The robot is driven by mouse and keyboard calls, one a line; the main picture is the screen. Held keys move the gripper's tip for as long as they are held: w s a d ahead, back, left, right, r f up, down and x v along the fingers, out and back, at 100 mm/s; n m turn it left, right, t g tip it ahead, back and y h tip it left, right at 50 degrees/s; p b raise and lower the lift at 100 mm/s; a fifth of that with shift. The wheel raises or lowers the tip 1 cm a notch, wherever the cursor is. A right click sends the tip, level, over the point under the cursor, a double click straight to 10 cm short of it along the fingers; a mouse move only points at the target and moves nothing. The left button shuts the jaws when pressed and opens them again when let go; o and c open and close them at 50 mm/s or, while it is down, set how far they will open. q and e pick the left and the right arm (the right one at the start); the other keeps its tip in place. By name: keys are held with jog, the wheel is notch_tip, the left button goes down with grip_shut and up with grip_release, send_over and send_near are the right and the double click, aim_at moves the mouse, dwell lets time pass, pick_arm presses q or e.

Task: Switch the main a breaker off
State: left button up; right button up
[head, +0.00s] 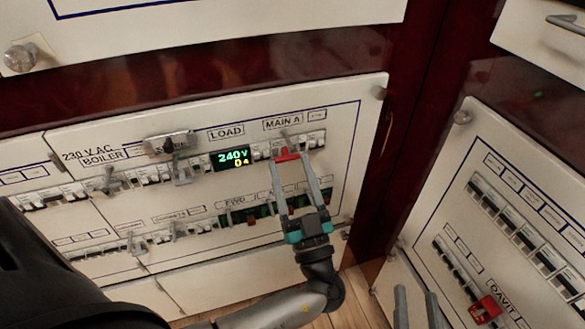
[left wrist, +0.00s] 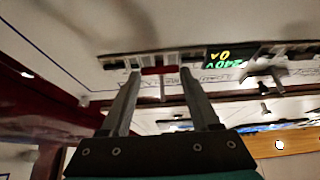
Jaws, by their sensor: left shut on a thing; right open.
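The main A breaker's red handle (head: 287,155) is below the "MAIN A" label on the left panel, right of the lit display. It also shows in the left wrist view (left wrist: 158,71).
A right panel (head: 440,205) stands at an angle, with a red handle (head: 485,309) near "DAVIT". Dark red wood frames the panels.

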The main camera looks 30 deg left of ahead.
pick_arm(q)
jog(key=shift+w+a+f+t+y, duration=0.25)
jog(key=shift+t+y, duration=0.25)
jog(key=shift+y, duration=0.4)
jog(key=shift+f, duration=0.1)
jog(key=o, duration=1.4)
jog(key=shift+f, duration=0.1)
jog(key=shift+c, duration=0.2)
jog(key=shift+t, duration=0.3)
jog(key=shift+s+f, duration=0.1)
